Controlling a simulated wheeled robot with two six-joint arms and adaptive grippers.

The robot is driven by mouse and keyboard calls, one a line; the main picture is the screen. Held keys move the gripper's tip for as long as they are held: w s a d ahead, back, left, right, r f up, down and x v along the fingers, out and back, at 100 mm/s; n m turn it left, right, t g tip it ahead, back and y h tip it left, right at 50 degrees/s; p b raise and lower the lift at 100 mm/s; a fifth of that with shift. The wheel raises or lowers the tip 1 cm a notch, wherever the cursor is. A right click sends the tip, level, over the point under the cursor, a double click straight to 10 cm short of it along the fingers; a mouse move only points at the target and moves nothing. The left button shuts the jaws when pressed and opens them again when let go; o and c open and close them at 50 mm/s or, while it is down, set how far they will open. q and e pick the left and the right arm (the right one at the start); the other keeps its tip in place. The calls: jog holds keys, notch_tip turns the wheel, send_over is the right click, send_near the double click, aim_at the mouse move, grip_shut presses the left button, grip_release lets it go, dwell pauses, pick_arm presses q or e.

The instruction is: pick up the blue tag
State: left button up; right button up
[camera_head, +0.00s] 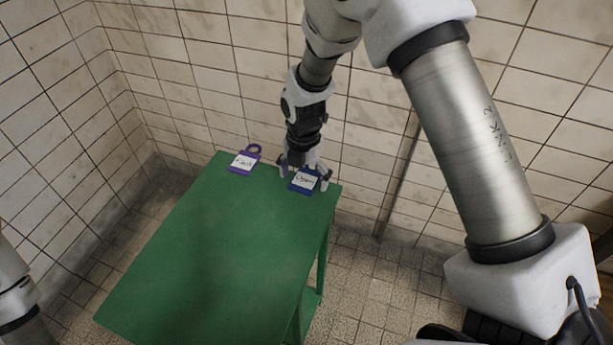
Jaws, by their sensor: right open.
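A blue tag (302,181) with a white label lies at the far right corner of the green table (215,250). My right gripper (306,178) is open and points down over the blue tag, with its fingers spread on either side of it. The upper part of the tag is hidden behind the gripper. I cannot tell whether the fingers touch the tag. My left gripper is not in view; only part of my left arm shows at the left edge.
A purple tag (244,161) with a white label lies left of the blue tag near the table's far edge. The rest of the tabletop is bare. A tiled wall (210,70) stands close behind the table.

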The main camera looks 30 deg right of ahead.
aim_at(304, 182)
jog(key=c, duration=1)
jog(key=shift+c, duration=0.2)
jog(key=shift+r+b, duration=0.15)
jog(key=shift+b, duration=0.2)
notch_tip(304, 182, up, 3)
jog(key=shift+r, duration=0.15)
jog(key=s+r+b, duration=0.1)
jog(key=s+r, duration=0.1)
jog(key=s, duration=1.4)
jog(key=shift+b, duration=0.3)
